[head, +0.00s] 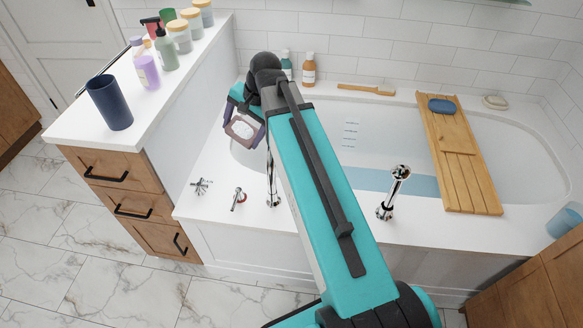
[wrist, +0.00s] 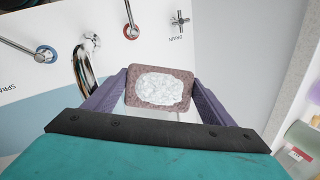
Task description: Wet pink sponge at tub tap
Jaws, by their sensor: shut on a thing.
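My gripper (wrist: 160,98) is shut on the pink sponge (wrist: 134,98), a dull pink-brown block with a white, foamy-looking patch on its upper face. The sponge also shows in the head view (head: 228,128), held over the left end of the tub (head: 400,130). The chrome tub tap (wrist: 84,62) curves down to the left of the sponge in the wrist view, apart from it. In the head view the tap (head: 272,185) is partly behind my arm. No water stream shows at its spout.
A red-ringed handle (wrist: 131,31), a blue-ringed handle (wrist: 45,54) and a cross-shaped drain handle (wrist: 180,20) stand around the tap. A chrome hand shower (head: 393,190) and wooden tub tray (head: 470,185) are right. Bottles and a dark cup (head: 109,102) stand on the left counter.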

